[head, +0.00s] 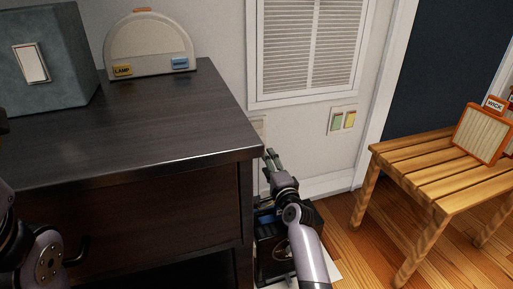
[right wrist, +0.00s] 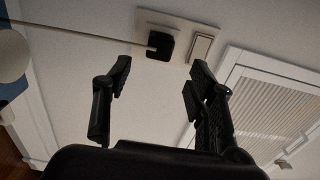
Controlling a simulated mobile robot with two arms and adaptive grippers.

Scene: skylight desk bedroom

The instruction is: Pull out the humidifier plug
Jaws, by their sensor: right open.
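A black plug (right wrist: 160,45) sits in a pale wall plate (right wrist: 143,16) in the right wrist view, with a thin cord running off to the left. No label on the plug is readable. My right gripper (right wrist: 160,68) is open and empty. Its two fingers point toward the plate, one on either side of the plug in the picture, with no visible contact. In the head view my right gripper (head: 270,156) reaches past the dresser's right edge toward the wall; the plug is hidden there. Only part of my left arm shows at the left edge.
The dark dresser (head: 150,125) stands close beside my right arm. A black box (head: 272,250) is on the floor under that arm. A plate with green and yellow switches (head: 342,120) and a vent (head: 308,45) are on the wall. A wooden bench (head: 425,160) stands right.

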